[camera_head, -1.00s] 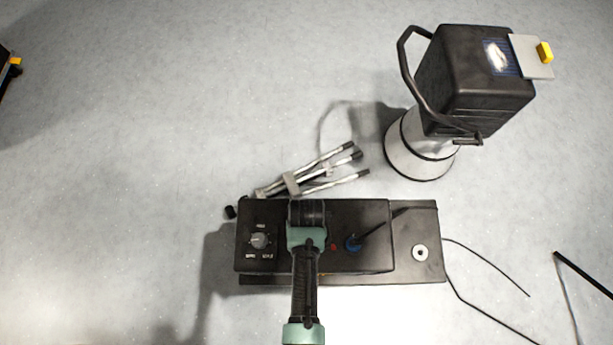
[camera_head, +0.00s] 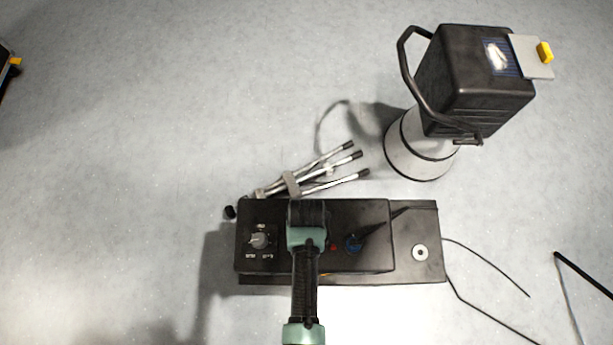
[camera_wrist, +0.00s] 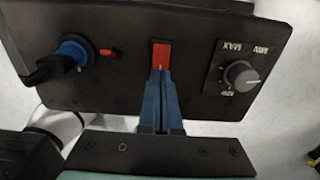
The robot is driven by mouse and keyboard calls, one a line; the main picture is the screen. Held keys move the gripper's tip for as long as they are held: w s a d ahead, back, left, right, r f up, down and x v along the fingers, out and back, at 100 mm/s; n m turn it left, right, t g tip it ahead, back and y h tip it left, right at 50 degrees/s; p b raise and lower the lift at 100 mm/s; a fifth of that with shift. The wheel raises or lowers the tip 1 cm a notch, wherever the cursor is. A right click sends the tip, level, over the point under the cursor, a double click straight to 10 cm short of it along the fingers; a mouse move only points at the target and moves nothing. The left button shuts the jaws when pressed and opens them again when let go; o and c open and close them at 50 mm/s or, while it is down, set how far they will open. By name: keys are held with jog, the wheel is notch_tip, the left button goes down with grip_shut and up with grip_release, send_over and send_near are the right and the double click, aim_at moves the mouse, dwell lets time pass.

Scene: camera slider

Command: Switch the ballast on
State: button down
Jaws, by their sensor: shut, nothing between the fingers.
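The ballast is a black box (camera_head: 372,220) lying on the floor in the head view. Its panel carries a grey dial (camera_head: 259,241), also seen in the wrist view (camera_wrist: 240,75), and a blue connector (camera_head: 353,243) with a black cable, also in the wrist view (camera_wrist: 72,52). The red rocker switch (camera_wrist: 160,53) sits between them in the wrist view. My gripper (camera_wrist: 161,73) is shut and empty, its blue fingertips at the switch's lower edge; contact is hard to tell. In the head view my wrist covers the switch and fingertips.
A folded tripod (camera_head: 292,183) lies just behind the ballast. A large black lamp head (camera_head: 478,75) on a pale cylinder (camera_head: 420,150) stands at the upper right. Thin cables (camera_head: 490,263) run over the floor at the right.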

jog(key=shift+f+b, duration=0.7)
jog(key=shift+f, duration=0.3)
dwell(0.3)
notch_tip(320, 180, up, 7)
jog(key=p, duration=0.8)
jog(key=shift+r, duration=0.15)
jog(key=shift+w, duration=0.1)
dwell(0.4)
